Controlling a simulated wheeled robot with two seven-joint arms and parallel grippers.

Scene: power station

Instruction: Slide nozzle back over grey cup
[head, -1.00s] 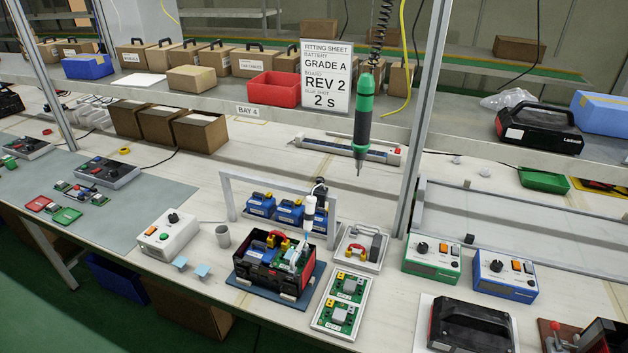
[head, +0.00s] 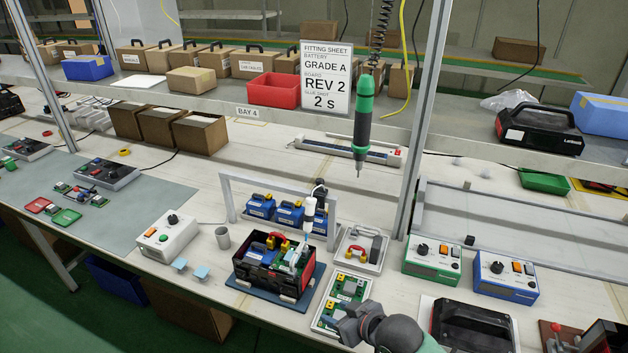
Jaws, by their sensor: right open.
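The grey cup (head: 222,237) stands upright on the bench, right of the white control box. The white nozzle (head: 309,208) hangs from a dark mount on the grey frame. It is over the black-and-red open case (head: 273,263), to the right of the cup and apart from it. My right gripper (head: 349,323) is in the lower middle, over the near end of the green-board tray. It is open, appears empty and is well right of the cup and nearer than the nozzle. Its fingertips are small and dark here. My left gripper is out of view.
The white control box (head: 168,236) and two light-blue tabs are left of the cup. Blue batteries (head: 290,213) stand behind the case. The green-board tray (head: 341,301) lies right of it. A green screwdriver (head: 363,115) hangs above. Bare bench lies behind the cup.

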